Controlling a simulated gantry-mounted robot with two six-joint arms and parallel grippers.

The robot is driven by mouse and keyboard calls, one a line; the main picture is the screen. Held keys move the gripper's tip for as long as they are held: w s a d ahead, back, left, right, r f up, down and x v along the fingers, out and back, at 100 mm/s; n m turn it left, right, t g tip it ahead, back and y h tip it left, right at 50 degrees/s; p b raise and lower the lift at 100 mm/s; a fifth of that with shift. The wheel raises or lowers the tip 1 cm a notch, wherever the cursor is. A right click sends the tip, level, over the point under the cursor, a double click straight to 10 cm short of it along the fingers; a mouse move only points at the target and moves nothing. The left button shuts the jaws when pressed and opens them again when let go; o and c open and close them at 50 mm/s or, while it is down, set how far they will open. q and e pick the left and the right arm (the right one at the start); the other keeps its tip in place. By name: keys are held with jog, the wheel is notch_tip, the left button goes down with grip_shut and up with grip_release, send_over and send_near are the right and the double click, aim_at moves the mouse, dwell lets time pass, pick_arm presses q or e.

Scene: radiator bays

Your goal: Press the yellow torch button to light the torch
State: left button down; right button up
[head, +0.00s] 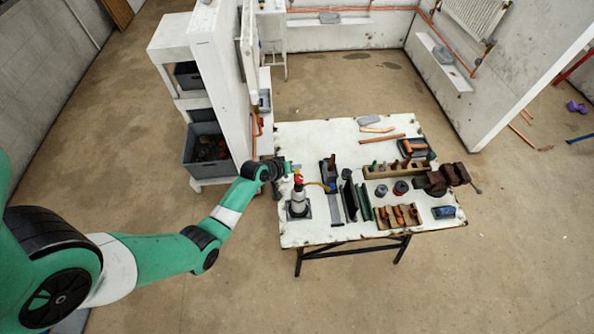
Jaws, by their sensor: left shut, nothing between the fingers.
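The torch (298,198) stands upright on a dark square base (306,212) at the left side of the white workbench. It has a pale canister and a red and yellow top (298,180), with a yellow-orange tube reaching right. The yellow button is too small to tell apart from the top. My left gripper (291,168) is shut and empty, just above and beside the torch's top. I cannot tell whether it touches it. No flame is visible. My right gripper is not in view.
The worn white bench (330,234) holds dark upright plates (349,197), wooden racks (399,217), copper pipes (382,138) and a dark vise (446,178) at the right. A white shelf unit (215,80) with grey bins stands left of the bench. The bench's front left is clear.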

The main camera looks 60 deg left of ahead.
pick_arm(q)
jog(key=shift+f+b, duration=0.35)
jog(key=shift+f, duration=0.1)
jog(key=shift+f+b, duration=0.4)
jog(key=shift+f, duration=0.05)
dwell(0.5)
jog(key=shift+r, duration=0.1)
jog(key=shift+r+p, duration=0.8)
jog(key=shift+p, duration=0.1)
notch_tip(320, 180, up, 5)
jog(key=p, duration=0.4)
jog(key=shift+p, duration=0.4)
dwell(0.3)
